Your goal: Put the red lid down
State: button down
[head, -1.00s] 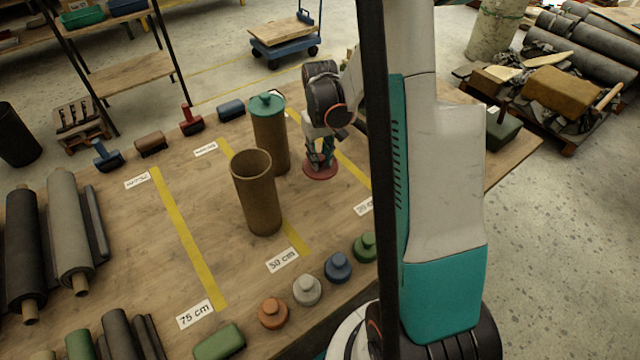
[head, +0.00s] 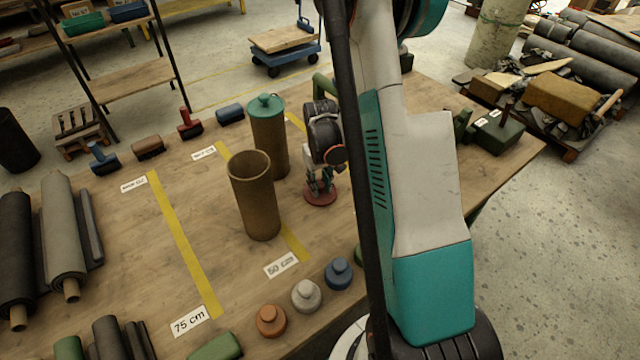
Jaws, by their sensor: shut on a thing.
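The red lid (head: 320,198) is a flat red disc low at the table top, just right of the open brown tube. My gripper (head: 320,184) points down and is shut on the lid from above; its fingers hide the lid's knob. I cannot tell whether the lid's underside touches the wood. The open brown tube (head: 256,205) stands upright without a lid. Behind it stands a second brown tube (head: 268,140) with a teal lid (head: 265,104) on top.
Orange (head: 271,320), white (head: 306,295) and blue (head: 339,272) lids lie along the near edge. Yellow strips and distance labels (head: 281,265) mark the wooden table (head: 130,240). Dark rolls (head: 65,235) lie at left. My arm covers the table's right part.

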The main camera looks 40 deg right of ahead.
aim_at(320, 184)
jog(key=shift+f, duration=0.1)
jog(key=shift+f, duration=0.15)
jog(key=c, duration=1.3)
grip_release()
jog(key=shift+c, duration=0.2)
notch_tip(320, 184, up, 12)
jog(key=p, duration=0.3)
jog(key=shift+r+p, duration=0.25)
jog(key=shift+p, duration=0.1)
